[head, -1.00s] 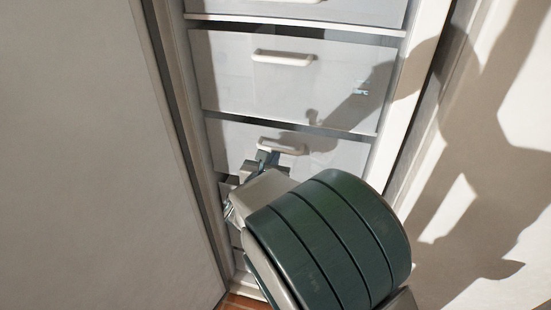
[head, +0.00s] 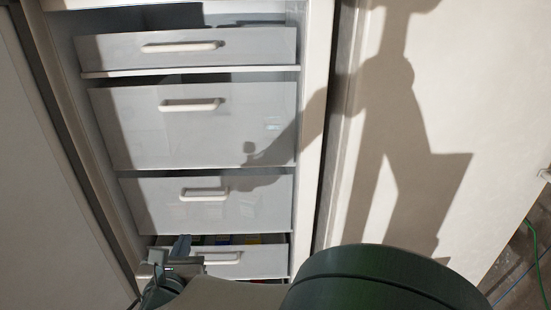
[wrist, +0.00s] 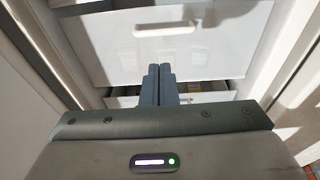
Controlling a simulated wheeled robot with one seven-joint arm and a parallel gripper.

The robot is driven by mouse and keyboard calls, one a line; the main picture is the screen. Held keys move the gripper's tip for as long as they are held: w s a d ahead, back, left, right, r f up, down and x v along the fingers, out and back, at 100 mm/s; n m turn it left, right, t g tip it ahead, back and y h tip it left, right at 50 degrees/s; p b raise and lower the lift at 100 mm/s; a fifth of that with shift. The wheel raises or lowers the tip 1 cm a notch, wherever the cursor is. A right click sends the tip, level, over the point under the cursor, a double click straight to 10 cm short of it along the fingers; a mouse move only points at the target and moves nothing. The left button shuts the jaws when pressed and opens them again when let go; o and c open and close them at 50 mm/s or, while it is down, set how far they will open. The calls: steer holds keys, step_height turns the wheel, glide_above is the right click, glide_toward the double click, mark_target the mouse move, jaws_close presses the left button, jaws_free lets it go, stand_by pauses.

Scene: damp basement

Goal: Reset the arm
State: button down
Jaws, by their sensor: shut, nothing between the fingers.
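My gripper (head: 180,246) is at the lower left of the head view, in front of the lower drawers of a white cabinet. In the wrist view my gripper (wrist: 158,84) points at the drawer fronts, its two grey fingers together with nothing between them. My dark green arm link fills the bottom right of the head view and hides what lies below. I cannot tell whether the fingertips touch a drawer front.
The cabinet holds stacked drawers with white handles, among them a large middle drawer (head: 200,125). The lowest visible drawer (head: 225,262) is slightly open, with coloured items inside. A pale panel (head: 400,150) stands at right. A green cable (head: 538,262) lies on the floor.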

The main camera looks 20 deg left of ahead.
steer(key=w+d+m+g+h, duration=0.1)
steer(key=w+d+m+h, duration=0.4)
steer(key=d, duration=0.5)
steer(key=w+d+m+g+h, duration=0.25)
steer(key=w+d+m, duration=0.35)
steer(key=d, duration=0.4)
steer(key=w+d+m+g+h, duration=0.1)
steer(key=w+d+m+h, duration=0.4)
steer(key=d, duration=0.4)
steer(key=s+d+m+g+y, duration=0.2)
steer(key=s+d+m, duration=0.4)
steer(key=d+m, duration=0.4)
steer(key=s+d+m+g+y, duration=0.3)
steer(key=s+d+m, duration=0.3)
steer(key=d+m, duration=0.5)
steer(key=m+g, duration=0.1)
steer(key=m, duration=0.3)
steer(key=shift+s+f+m, duration=0.15)
steer(key=shift+s+m, duration=0.05)
steer(key=shift+m, duration=0.1)
steer(key=shift+a+g, duration=0.15)
steer(key=shift+g, duration=0.1)
